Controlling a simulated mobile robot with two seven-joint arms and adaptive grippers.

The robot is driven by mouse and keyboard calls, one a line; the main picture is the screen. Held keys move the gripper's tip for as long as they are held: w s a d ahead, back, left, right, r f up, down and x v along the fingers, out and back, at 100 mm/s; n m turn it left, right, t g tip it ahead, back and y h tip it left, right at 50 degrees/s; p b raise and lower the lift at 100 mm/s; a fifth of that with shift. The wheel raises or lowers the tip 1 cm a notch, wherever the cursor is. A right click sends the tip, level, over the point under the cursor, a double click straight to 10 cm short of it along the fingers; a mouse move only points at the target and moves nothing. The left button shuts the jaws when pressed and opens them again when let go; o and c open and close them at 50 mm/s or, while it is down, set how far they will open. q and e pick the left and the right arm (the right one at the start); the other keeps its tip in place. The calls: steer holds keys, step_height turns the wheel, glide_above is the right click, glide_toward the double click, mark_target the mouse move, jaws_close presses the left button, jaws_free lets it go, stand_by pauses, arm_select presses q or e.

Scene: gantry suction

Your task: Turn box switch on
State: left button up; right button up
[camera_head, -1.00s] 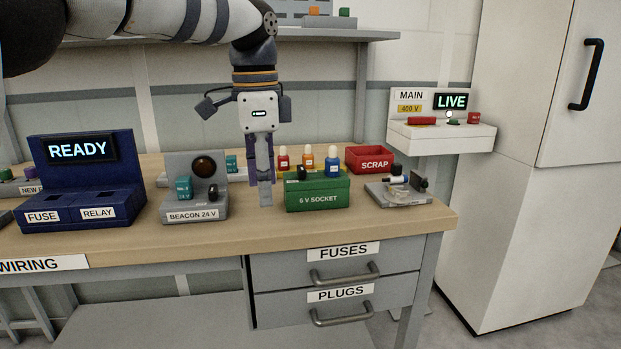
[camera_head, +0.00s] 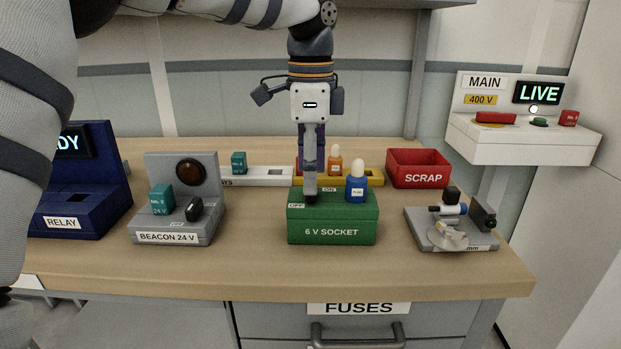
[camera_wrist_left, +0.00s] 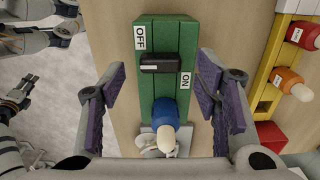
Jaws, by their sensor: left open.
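The green 6 V socket box (camera_head: 333,225) stands on the workbench. On its top is a black rocker switch (camera_wrist_left: 162,62) between an OFF label (camera_wrist_left: 140,38) and an ON label (camera_wrist_left: 186,80). In the head view my left gripper mostly hides this switch. A blue plug (camera_head: 355,188) with a pale top sits in the box's right part. My left gripper (camera_head: 309,195) points straight down over the left part of the box. In the left wrist view its open fingers stand on either side of the box, with nothing between the pads.
The grey BEACON 24 V box (camera_head: 178,215) stands to the left, its lamp dark. A small grey fixture (camera_head: 450,232) stands to the right. A red SCRAP bin (camera_head: 418,168) and a yellow plug rack (camera_head: 375,177) are behind. Dark mechanical parts (camera_wrist_left: 18,98) show unclearly at the left wrist view's left edge.

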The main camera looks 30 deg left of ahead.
arm_select(q)
steer(key=shift+f, duration=1.15)
steer(key=c, duration=1.2)
steer(key=shift+o, duration=0.2)
steer(key=shift+n, duration=0.3)
steer(key=shift+r+n, duration=0.1)
steer(key=shift+n, duration=0.8)
steer(key=n, duration=0.3)
steer(key=shift+w+d, duration=0.1)
steer(key=shift+w, duration=0.05)
steer(key=n, duration=0.6)
steer(key=shift+w+n, duration=0.15)
steer(key=shift+n, duration=0.15)
